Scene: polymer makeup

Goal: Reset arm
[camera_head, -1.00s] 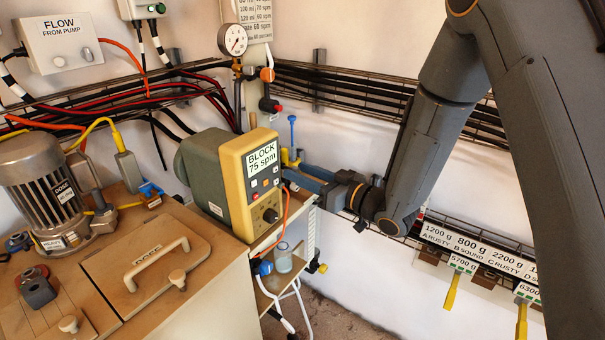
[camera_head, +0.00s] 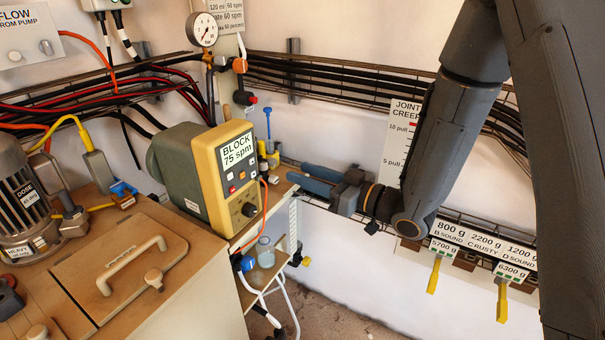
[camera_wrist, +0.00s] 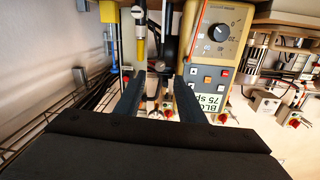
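My gripper (camera_head: 292,172) hangs at the end of my dark grey arm, to the right of the yellow-fronted pump (camera_head: 236,170), with its fingers pointing left. In the wrist view, my gripper (camera_wrist: 160,77) shows two blue-grey fingers spread apart with a clear gap. Nothing is held between them. The pump's yellow face, with its knob and display, also shows upside down in the wrist view (camera_wrist: 217,60), just right of the fingers. My arm is bent, with the forearm sloping down to the wrist.
A wire cable tray (camera_head: 340,82) runs along the wall behind my arm. Weight labels (camera_head: 485,243) and yellow-handled tags (camera_head: 434,275) hang at lower right. A wooden-topped cabinet (camera_head: 190,235) carries the pump and motor (camera_head: 22,205). A small shelf with a glass jar (camera_head: 265,254) stands below the pump.

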